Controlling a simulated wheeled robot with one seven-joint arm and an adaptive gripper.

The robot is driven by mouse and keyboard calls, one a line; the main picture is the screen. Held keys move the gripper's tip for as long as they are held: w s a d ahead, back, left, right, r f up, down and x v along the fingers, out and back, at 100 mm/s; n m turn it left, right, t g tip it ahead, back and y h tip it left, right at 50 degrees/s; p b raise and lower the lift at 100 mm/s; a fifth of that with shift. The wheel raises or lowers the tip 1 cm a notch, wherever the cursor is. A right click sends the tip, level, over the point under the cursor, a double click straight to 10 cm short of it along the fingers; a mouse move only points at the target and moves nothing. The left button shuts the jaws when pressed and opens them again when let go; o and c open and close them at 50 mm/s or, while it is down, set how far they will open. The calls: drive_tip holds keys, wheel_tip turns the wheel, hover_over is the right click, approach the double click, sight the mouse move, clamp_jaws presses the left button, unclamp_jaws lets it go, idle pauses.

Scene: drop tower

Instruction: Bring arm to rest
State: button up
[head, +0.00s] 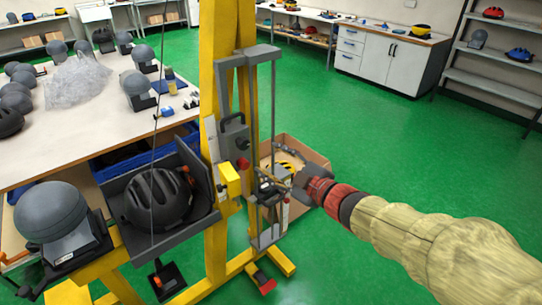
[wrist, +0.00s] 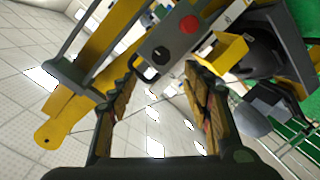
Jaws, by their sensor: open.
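My gripper (head: 272,188) is at the end of my sleeved arm, in front of the lower part of the yellow drop tower (head: 213,80). In the wrist view its two fingers (wrist: 160,100) stand apart with nothing between them. Beyond the fingertips is a grey control box (wrist: 150,38) with a red button (wrist: 189,25) and a black knob (wrist: 161,56). A yellow tray (wrist: 222,50) is beside it. In the head view the control box (head: 234,138) is on the tower, above and left of my gripper. I cannot tell if the gripper touches the tower frame.
A black helmet (head: 158,198) sits in a dark cradle left of the tower. A grey headform (head: 50,212) is at lower left. A cardboard box (head: 312,158) stands behind my gripper. A workbench (head: 105,128) with headforms is at left. Green floor (head: 400,150) is clear at right.

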drive_tip(key=d+f+m+g+h, duration=0.1)
drive_tip(key=d+f+m+h, duration=0.6)
drive_tip(key=d, duration=0.4)
drive_tip(key=s+d+f+m+g+h, duration=0.3)
drive_tip(key=s+d+m+g+h, duration=0.1)
drive_tip(key=s+d, duration=0.35)
drive_tip(key=s+a+r+m+g+p, duration=0.1)
drive_tip(key=s+m+g, duration=0.1)
drive_tip(key=s, duration=0.6)
drive_tip(key=s+a+r+m+g+p, duration=0.1)
drive_tip(key=s+a+m+g+p, duration=0.15)
drive_tip(key=s, duration=0.65)
drive_tip(key=s+a+r+t+y, duration=0.1)
drive_tip(key=s+a+r, duration=0.1)
drive_tip(key=r, duration=0.5)
drive_tip(key=shift+s+a+y+p, duration=0.2)
drive_tip(key=shift+s+y+p, duration=0.2)
drive_tip(key=shift+s, duration=0.35)
